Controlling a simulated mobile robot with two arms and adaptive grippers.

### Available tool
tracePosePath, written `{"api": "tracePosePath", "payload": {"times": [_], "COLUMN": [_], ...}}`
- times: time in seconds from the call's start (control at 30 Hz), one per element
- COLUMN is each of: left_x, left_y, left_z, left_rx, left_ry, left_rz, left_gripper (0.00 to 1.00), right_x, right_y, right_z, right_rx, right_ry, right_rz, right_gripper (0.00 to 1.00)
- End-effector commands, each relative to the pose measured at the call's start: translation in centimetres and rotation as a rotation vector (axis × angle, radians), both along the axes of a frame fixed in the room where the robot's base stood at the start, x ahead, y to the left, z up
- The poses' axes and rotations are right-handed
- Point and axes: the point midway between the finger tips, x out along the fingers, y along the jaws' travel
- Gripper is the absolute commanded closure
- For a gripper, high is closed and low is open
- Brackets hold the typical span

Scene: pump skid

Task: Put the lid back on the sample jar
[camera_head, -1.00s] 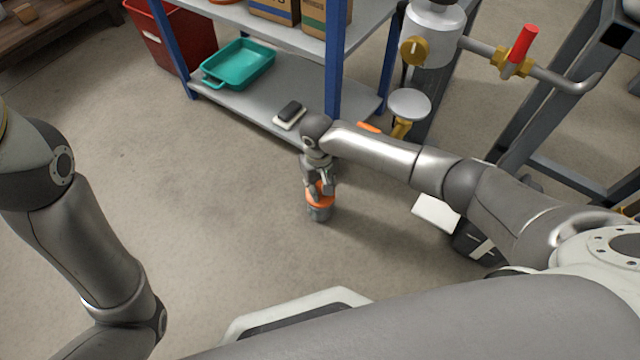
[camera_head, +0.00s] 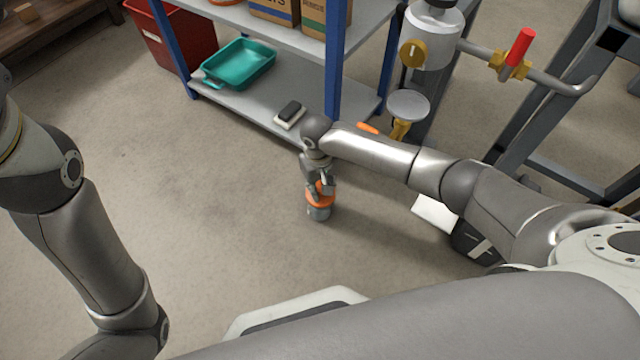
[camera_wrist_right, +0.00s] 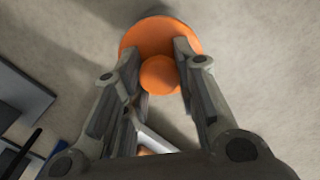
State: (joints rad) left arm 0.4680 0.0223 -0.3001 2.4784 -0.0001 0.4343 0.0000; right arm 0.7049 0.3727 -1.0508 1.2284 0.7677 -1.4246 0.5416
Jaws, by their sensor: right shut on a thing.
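The sample jar (camera_head: 319,213) is a small grey cylinder on the concrete floor, in the middle of the head view. The orange lid (camera_head: 320,200) is at the jar's top; I cannot tell whether it is fully seated. My right gripper (camera_head: 323,188) points down from above and is shut on the lid's round knob. In the right wrist view the orange lid (camera_wrist_right: 145,37) is a wide disc, with its knob between the fingers of my right gripper (camera_wrist_right: 160,65). The jar body is hidden there. My left arm is at the left edge; its gripper is out of view.
A shelf rack (camera_head: 225,99) with a teal tray (camera_head: 240,64) stands behind the jar. A red bin (camera_head: 175,38) is to its left. Pipework with a red-handled valve (camera_head: 519,48) is at the right. The floor left of the jar is clear.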

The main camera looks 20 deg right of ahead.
Motion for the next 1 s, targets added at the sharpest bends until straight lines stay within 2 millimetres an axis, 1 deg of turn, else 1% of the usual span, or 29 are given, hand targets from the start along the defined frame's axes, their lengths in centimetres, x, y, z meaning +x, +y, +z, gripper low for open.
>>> {"api": "tracePosePath", "payload": {"times": [0.13, 0.47, 0.5, 0.6, 0.67, 0.87, 0.9, 1.0], "left_x": [0.38, 0.37, 0.35, 0.33, 0.31, 0.30, 0.30, 0.29], "left_y": [-0.03, -0.04, -0.04, -0.04, -0.04, -0.03, -0.02, 0.01], "left_z": [-0.21, -0.27, -0.26, -0.22, -0.20, -0.18, -0.17, -0.14], "left_rx": [0.002, 0.003, 0.003, 0.003, 0.003, 0.002, 0.002, -0.001], "left_ry": [0.014, 0.012, 0.012, 0.011, 0.011, 0.010, 0.010, 0.011], "left_rz": [0.001, 0.002, 0.002, 0.002, 0.002, 0.000, 0.000, 0.000], "left_gripper": [0.60, 0.60, 0.60, 0.60, 0.60, 0.60, 0.60, 0.60], "right_x": [0.00, 0.00, 0.01, 0.01, 0.01, 0.01, 0.00, 0.00], "right_y": [0.03, 0.03, 0.02, 0.02, 0.02, 0.01, 0.01, 0.01], "right_z": [0.03, -0.01, -0.01, -0.01, 0.00, 0.00, -0.01, -0.01], "right_rx": [0.000, 0.000, 0.000, 0.000, 0.000, 0.000, 0.000, 0.000], "right_ry": [0.000, -0.001, -0.001, -0.001, -0.001, -0.001, 0.000, 0.000], "right_rz": [0.001, 0.001, 0.001, 0.001, 0.001, 0.001, 0.001, 0.001], "right_gripper": [1.00, 1.00, 0.68, 0.55, 0.48, 0.48, 0.46, 0.34]}}
